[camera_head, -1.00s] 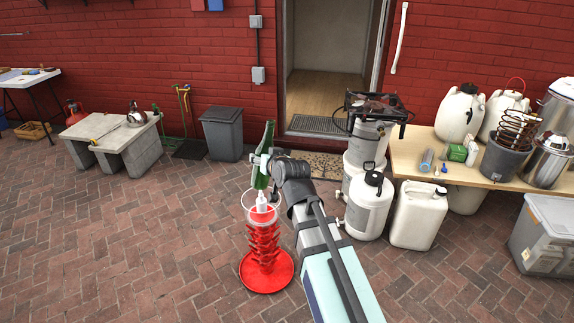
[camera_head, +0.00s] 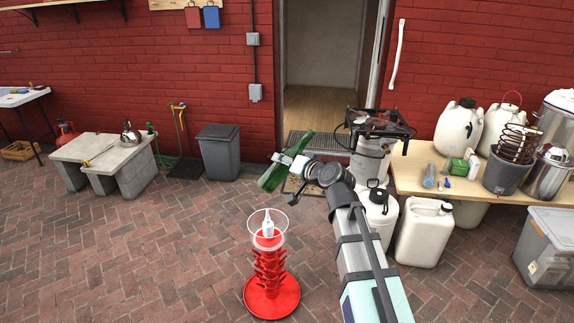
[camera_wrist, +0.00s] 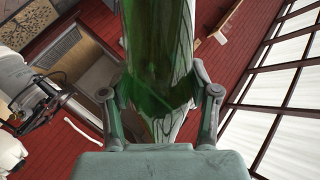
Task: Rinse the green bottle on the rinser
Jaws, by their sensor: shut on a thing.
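The green bottle (camera_head: 279,172) is held in my gripper (camera_head: 291,163) above and slightly right of the rinser. It is tilted, with its neck end up to the right and its wider end down to the left. In the wrist view the green bottle (camera_wrist: 160,50) stands between the two fingers of my gripper (camera_wrist: 165,95), which are shut on its body. The rinser is the clear bowl with a white nozzle (camera_head: 267,226) on top of the red bottle tree (camera_head: 270,285). The bottle is apart from the nozzle.
A wooden table (camera_head: 420,180) with jugs, a coil and pots stands at the right. White containers (camera_head: 424,232) stand on the bricks before it. A grey bin (camera_head: 219,152) and a concrete bench (camera_head: 100,160) are at the left. Brick floor around the red tree is clear.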

